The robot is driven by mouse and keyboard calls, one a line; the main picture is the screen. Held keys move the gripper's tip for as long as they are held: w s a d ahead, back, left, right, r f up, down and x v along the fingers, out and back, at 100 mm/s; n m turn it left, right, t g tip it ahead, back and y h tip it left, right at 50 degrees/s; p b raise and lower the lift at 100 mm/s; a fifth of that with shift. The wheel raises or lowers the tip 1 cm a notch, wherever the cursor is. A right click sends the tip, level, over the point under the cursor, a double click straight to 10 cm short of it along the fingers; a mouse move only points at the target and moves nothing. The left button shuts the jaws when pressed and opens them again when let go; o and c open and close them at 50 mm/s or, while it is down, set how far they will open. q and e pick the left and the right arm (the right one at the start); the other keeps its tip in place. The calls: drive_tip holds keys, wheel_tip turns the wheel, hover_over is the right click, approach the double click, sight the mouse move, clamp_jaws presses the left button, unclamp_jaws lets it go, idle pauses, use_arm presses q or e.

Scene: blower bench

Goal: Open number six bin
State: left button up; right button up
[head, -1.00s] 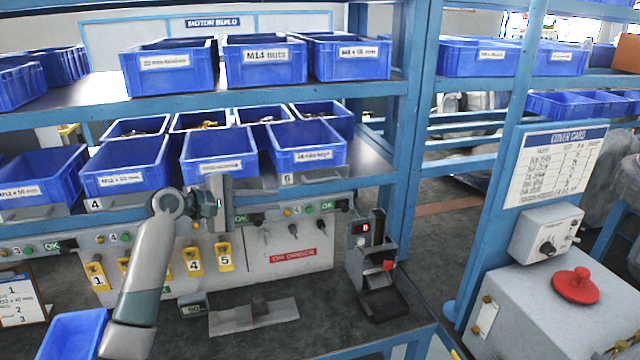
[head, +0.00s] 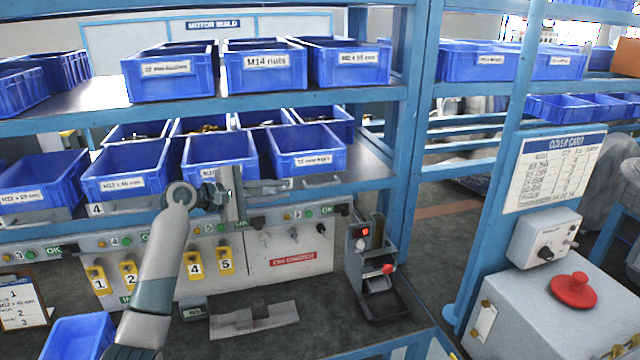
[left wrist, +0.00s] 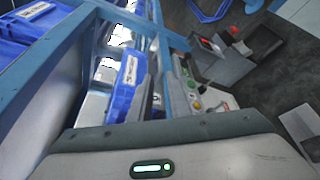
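The number six bin (head: 306,157) is the blue open-topped bin at the right end of the lower shelf's front row. It has a white label on its front. The number tag below it is now hidden behind my left gripper. My left gripper (head: 300,186) is just below and in front of this bin, with its fingers pointing right along the shelf edge. In the left wrist view, the two fingers (left wrist: 156,80) stand apart with a gap between them, and a blue labelled bin (left wrist: 127,80) is beside them. I cannot tell whether they touch anything. My right gripper is out of view.
A blue rack post (head: 402,170) stands right of the bin. Below the shelf is a panel with yellow number tags (head: 226,260) and buttons.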

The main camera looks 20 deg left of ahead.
sight(316, 185)
use_arm(q)
drive_tip(key=p+x, duration=0.3)
drive_tip(key=x, duration=0.9)
drive_tip(key=shift+w+d+p, duration=0.15)
drive_tip(key=shift+w+p, duration=0.15)
drive_tip(key=shift+p, duration=0.1)
drive_tip(key=shift+w+d+f, duration=0.2)
drive_tip(key=shift+w+d, duration=0.2)
drive_tip(key=shift+w, duration=0.05)
clamp_jaws()
